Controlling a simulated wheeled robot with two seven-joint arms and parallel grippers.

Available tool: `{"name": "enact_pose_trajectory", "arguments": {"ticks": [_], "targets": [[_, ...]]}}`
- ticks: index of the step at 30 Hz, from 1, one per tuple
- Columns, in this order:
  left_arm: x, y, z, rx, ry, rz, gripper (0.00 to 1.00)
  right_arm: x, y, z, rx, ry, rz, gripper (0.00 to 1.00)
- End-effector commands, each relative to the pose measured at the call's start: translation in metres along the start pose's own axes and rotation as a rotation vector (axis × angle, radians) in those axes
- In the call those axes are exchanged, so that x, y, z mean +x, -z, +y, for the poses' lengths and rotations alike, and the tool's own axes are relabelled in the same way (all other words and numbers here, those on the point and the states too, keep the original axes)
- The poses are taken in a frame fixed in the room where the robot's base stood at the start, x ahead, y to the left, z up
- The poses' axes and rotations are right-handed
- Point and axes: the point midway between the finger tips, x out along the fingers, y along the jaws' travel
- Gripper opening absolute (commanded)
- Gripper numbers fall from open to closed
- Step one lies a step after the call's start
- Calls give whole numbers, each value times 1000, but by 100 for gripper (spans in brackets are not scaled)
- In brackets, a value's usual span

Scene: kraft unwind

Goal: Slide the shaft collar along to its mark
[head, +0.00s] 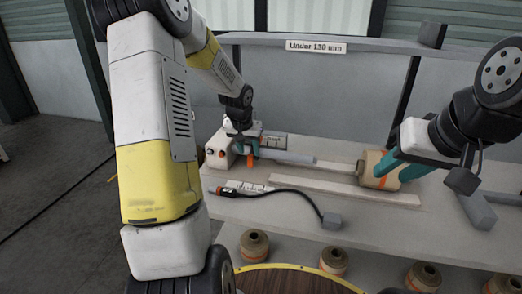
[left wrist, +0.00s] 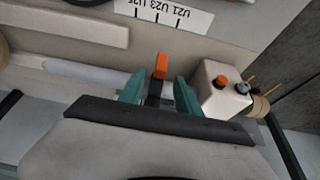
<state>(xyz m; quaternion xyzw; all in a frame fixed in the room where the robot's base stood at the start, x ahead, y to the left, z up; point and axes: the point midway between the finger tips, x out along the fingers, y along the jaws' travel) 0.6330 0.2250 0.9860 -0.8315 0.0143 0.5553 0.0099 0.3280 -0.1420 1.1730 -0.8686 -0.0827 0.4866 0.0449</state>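The shaft collar (left wrist: 154,92) is dark with an orange block on it, seen in the left wrist view between my left gripper's teal fingers. My left gripper (left wrist: 158,88) is open around it, with a visible gap on its right side. In the head view my left gripper (head: 246,148) is at the left end of the grey shaft (head: 288,157), beside the white box. The shaft (left wrist: 85,74) runs left from the collar in the wrist view. A label strip with tick marks (left wrist: 165,14) reads U21 U23 U25. My right gripper (head: 398,170) appears open at the brown roll (head: 374,165).
A white box with orange and black buttons (left wrist: 223,92) stands close beside my left gripper. A black cable tool (head: 290,193) lies on the bench in front. Several brown spools (head: 254,245) stand below. A sign reading "Under 130 mm" (head: 316,46) hangs on the back rail.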

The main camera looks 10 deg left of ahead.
Motion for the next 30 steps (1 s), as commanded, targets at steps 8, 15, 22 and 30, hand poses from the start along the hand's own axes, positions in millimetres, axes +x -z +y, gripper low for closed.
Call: {"name": "enact_pose_trajectory", "arguments": {"ticks": [8,15,22,30], "targets": [[39,0,0,1,0,-1,40,0,0,0,0,0,0,36],[46,0,0,-1,0,2,40,0,0,0,0,0,0,36],[46,0,0,-1,0,1,22,0,0,0,0,0,0,36],[46,0,0,-1,0,1,0,0,0,0,0,0,0,36]]}}
